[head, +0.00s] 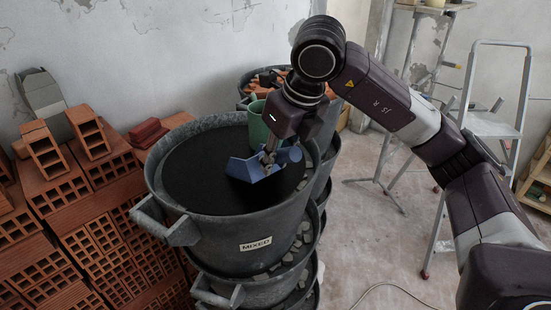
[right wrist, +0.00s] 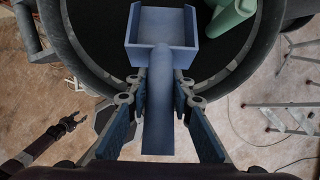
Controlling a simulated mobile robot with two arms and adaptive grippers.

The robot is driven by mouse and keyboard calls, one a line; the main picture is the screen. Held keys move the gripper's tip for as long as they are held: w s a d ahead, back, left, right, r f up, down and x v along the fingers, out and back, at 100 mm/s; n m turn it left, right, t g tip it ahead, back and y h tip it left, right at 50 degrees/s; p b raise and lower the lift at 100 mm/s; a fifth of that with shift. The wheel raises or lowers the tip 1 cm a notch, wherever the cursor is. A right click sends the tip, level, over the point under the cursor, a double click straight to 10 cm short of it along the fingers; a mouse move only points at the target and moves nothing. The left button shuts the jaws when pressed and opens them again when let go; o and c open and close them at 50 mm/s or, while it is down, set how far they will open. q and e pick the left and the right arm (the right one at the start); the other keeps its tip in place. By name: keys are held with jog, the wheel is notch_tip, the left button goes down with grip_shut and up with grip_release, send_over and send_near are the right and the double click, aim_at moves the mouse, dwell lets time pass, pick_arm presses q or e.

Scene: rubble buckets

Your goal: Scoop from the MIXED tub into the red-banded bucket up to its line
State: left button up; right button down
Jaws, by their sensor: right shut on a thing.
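The MIXED tub (head: 225,225) is a large grey tub with a white label and a flat, black surface inside. My right gripper (head: 268,150) is shut on the handle of a blue scoop (head: 253,168) over the tub. In the right wrist view the scoop (right wrist: 162,28) points away from the gripper (right wrist: 158,90), and its pan looks empty. Whether it touches the black surface, I cannot tell. My left gripper (right wrist: 74,122) shows small at the lower left of the right wrist view, fingers apart and empty. I cannot make out a red-banded bucket.
Another tub with orange rubble (head: 262,80) is behind. Stacked bricks (head: 85,210) crowd the left. A stepladder (head: 490,120) stands right, with open floor before it.

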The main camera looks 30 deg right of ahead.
jog(key=shift+w+a+p, duration=0.35)
jog(key=shift+w, duration=1.05)
jog(key=shift+w+a+p, duration=0.3)
jog(key=shift+w+p, duration=0.05)
jog(key=shift+w, duration=1.05)
jog(key=shift+w+a+p, duration=0.35)
jog(key=shift+w, duration=1.05)
jog(key=shift+b, duration=0.5)
jog(key=b, duration=0.1)
jog(key=t+b, duration=0.1)
jog(key=shift+s+d+r+b, duration=0.15)
jog(key=shift+s+r+b, duration=0.2)
jog(key=shift+s+r, duration=0.05)
jog(key=r+t+b, duration=0.1)
jog(key=b, duration=0.2)
jog(key=s+r+t+b, duration=0.1)
jog(key=t+b, duration=0.1)
jog(key=s+r+t+y+b, duration=0.1)
jog(key=r+b, duration=0.1)
jog(key=b, duration=0.1)
jog(key=shift+s+d+r+b, duration=0.1)
jog(key=shift+s+d+b, duration=0.15)
jog(key=shift+b, duration=0.05)
